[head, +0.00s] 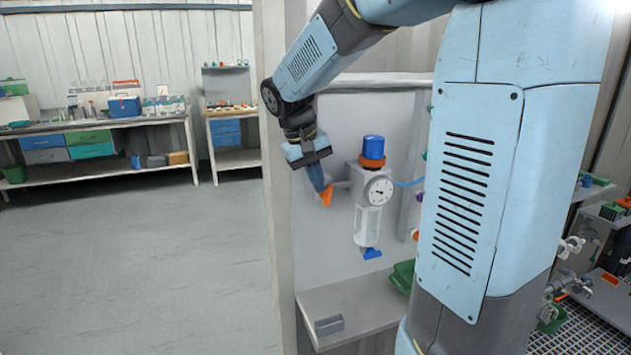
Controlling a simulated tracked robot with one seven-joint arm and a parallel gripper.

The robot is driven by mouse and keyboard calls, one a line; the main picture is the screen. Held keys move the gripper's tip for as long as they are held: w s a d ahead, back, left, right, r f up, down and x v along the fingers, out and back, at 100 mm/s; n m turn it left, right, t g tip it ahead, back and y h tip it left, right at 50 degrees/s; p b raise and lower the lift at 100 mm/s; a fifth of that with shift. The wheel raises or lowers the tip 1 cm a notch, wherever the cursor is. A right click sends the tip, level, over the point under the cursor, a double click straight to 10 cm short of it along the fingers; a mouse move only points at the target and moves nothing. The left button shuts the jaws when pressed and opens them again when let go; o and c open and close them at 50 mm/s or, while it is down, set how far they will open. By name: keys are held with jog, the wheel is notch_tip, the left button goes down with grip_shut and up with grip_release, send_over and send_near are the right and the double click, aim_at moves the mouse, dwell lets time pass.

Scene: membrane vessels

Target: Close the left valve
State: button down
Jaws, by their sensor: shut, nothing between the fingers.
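A membrane vessel (368,218) is mounted on a pale panel, with a blue cap (373,143), an orange-red collar, a round dial gauge (379,191) and a clear lower body. The left valve, with an orange handle (327,197), sits at the end of a short grey pipe on the vessel's left. My gripper (320,185) reaches down from the upper left, its fingers shut and empty. The fingertips are right at the orange handle and partly cover the valve. I cannot tell whether they touch it. A blue valve (372,254) is under the vessel.
My own arm hides much of the panel's right side. A shelf (360,305) below holds a grey block (329,325) and a green bin (402,276). Workbenches (95,125) stand at the back left. The floor at left is clear.

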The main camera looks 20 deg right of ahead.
aim_at(329, 184)
jog(key=shift+d+r+y, duration=0.15)
jog(key=shift+d+y, duration=0.15)
jog(key=shift+y, duration=0.4)
jog(key=shift+d+r+y, duration=0.1)
jog(key=shift+d+y, duration=0.15)
jog(key=shift+y, duration=0.45)
jog(key=shift+d+r+y, duration=0.1)
jog(key=shift+d+y, duration=0.45)
jog(key=shift+y, duration=0.65)
jog(key=shift+d+y, duration=0.55)
jog(key=shift+y, duration=0.65)
jog(key=shift+d, duration=0.2)
jog(key=shift+r, duration=0.15)
jog(key=shift+r, duration=0.65)
